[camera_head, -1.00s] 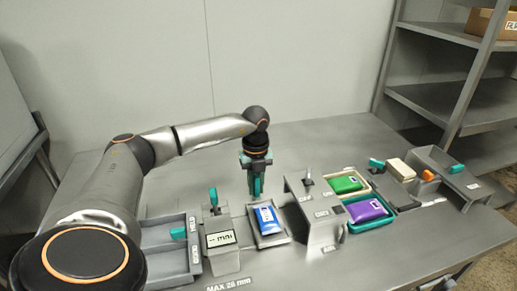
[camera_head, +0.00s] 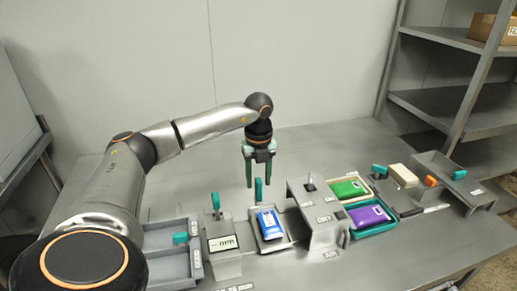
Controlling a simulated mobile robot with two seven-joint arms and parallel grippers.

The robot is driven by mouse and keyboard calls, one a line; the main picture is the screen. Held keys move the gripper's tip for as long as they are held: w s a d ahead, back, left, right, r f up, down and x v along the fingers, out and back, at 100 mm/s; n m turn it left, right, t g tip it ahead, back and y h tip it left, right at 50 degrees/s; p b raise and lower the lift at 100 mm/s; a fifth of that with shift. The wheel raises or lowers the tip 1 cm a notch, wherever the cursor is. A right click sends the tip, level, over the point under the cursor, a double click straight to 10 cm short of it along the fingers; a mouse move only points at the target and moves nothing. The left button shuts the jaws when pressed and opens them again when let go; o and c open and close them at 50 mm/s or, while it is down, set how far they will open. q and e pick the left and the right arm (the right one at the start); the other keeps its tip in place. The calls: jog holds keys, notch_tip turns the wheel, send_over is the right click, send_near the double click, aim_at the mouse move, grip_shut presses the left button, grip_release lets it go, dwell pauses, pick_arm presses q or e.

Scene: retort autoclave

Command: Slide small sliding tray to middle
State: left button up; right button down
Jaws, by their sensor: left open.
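The small sliding tray (camera_head: 283,239) is a shallow grey tray with a blue pouch (camera_head: 270,223) lying in it. It sits between the grey block with the display (camera_head: 223,244) and the grey arch-like housing (camera_head: 317,216). An upright teal handle (camera_head: 259,191) stands at the tray's back edge. My left gripper (camera_head: 259,182) points down above and around the top of this handle. Its fingers are open, with a gap on each side, and it holds nothing. My right gripper is out of view.
A green pouch (camera_head: 347,188) and a purple pouch (camera_head: 366,214) lie in trays right of the housing. A grey divided bin (camera_head: 170,265) with a teal handle is at the left. The table behind the fixtures is clear; shelves (camera_head: 440,104) stand at the back right.

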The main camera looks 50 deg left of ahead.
pick_arm(q)
notch_tip(320, 180, up, 7)
jog(key=shift+f, duration=0.1)
jog(key=shift+r+p, duration=0.3)
jog(key=shift+r, duration=0.25)
